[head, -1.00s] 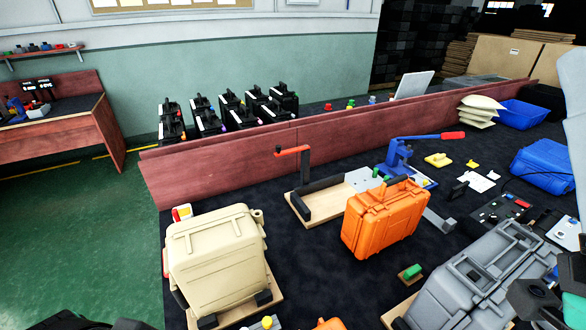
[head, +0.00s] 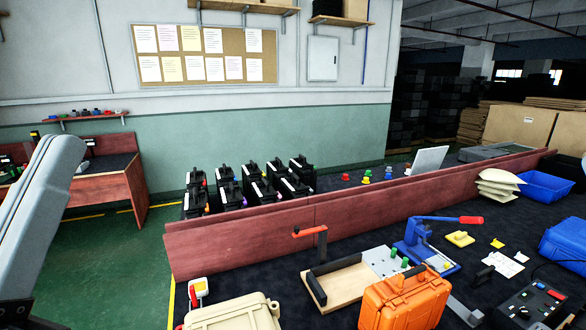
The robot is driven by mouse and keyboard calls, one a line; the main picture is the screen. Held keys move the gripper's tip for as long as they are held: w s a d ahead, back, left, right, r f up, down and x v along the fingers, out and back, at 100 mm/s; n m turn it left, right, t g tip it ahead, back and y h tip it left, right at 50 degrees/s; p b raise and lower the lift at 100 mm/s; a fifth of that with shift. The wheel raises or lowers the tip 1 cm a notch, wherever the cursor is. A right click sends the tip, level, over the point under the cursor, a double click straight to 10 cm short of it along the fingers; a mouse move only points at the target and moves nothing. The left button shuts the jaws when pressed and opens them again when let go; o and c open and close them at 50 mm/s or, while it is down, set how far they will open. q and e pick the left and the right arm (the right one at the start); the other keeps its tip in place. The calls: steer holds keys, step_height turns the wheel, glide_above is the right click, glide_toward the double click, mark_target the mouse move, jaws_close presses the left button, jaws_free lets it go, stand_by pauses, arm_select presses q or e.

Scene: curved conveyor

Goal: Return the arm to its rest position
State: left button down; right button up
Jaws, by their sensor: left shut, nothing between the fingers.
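My left arm, a pale grey link, rises at the left edge of the head view. Its dark end, my left gripper (head: 15,312), shows in part at the bottom left corner, cut off by the frame. It is shut with nothing held and is clear of the objects on the bench. My right gripper is out of view.
A beige case (head: 235,313) and an orange case (head: 402,302) stand on the dark bench. Behind them are a wooden fixture (head: 345,285) with a red handle and a blue lever press (head: 425,245). A low red-brown wall (head: 245,242) runs behind. Green floor (head: 100,265) is free at left.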

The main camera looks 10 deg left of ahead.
arm_select(q)
step_height(320, 180, up, 32)
steer(key=p, duration=2.8)
steer(key=shift+p, duration=0.4)
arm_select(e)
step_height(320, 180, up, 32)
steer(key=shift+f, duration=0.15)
